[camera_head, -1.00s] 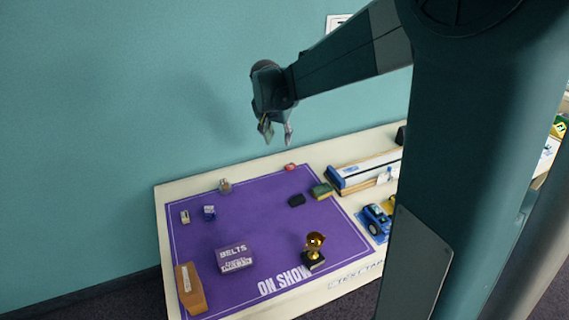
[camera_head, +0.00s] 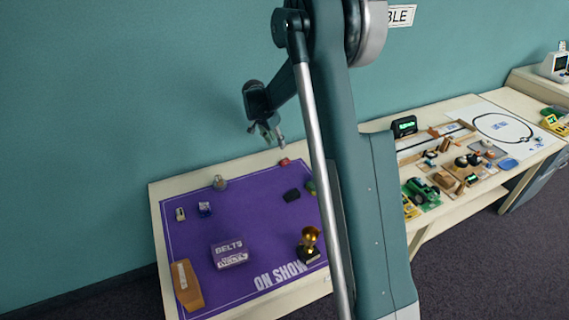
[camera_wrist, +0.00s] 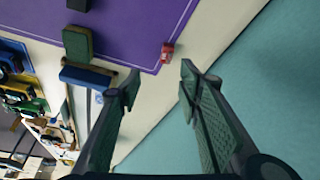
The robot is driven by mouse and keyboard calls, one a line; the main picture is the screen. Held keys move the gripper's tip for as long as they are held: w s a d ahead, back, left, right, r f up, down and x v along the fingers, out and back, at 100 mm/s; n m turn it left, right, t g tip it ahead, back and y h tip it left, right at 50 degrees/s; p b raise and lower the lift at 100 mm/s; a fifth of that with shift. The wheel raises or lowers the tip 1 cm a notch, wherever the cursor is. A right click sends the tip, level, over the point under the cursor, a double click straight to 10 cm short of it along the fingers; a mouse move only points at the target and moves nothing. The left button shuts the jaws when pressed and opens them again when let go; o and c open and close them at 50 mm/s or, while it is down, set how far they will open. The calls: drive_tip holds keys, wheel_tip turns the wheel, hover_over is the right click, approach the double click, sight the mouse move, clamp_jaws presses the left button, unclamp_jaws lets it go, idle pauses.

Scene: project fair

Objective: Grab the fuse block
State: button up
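I cannot tell for sure which thing is the fuse block. A small red block (camera_head: 285,161) with a pale part lies at the far edge of the purple mat; it also shows in the wrist view (camera_wrist: 167,52), just beyond my fingertips. A small black block (camera_head: 292,196) lies on the mat nearer the camera and shows at the wrist view's top edge (camera_wrist: 77,4). My gripper (camera_head: 267,135) hangs above the table's far side, near the wall. In the wrist view its two fingers (camera_wrist: 158,82) are apart with nothing between them.
The purple mat (camera_head: 250,260) holds a belts box (camera_head: 230,253), a gold trophy (camera_head: 310,242), a wooden box (camera_head: 186,285) and several small items. A green block (camera_wrist: 77,43) and a blue-topped piece (camera_wrist: 87,77) lie beside it. The teal wall is close behind.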

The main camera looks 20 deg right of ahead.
drive_tip(key=m, duration=0.2)
approach(285, 160)
drive_tip(key=shift+w+a+g, duration=0.15)
drive_tip(key=shift+g, duration=0.25)
drive_tip(key=shift+f, duration=0.15)
drive_tip(key=shift+x, duration=1.15)
drive_tip(key=shift+f, duration=0.1)
drive_tip(key=shift+w+b+x, duration=0.2)
drive_tip(key=shift+b+x, duration=0.5)
drive_tip(key=shift+x, duration=1.85)
drive_tip(key=shift+c, duration=0.6)
drive_tip(key=c, duration=0.8)
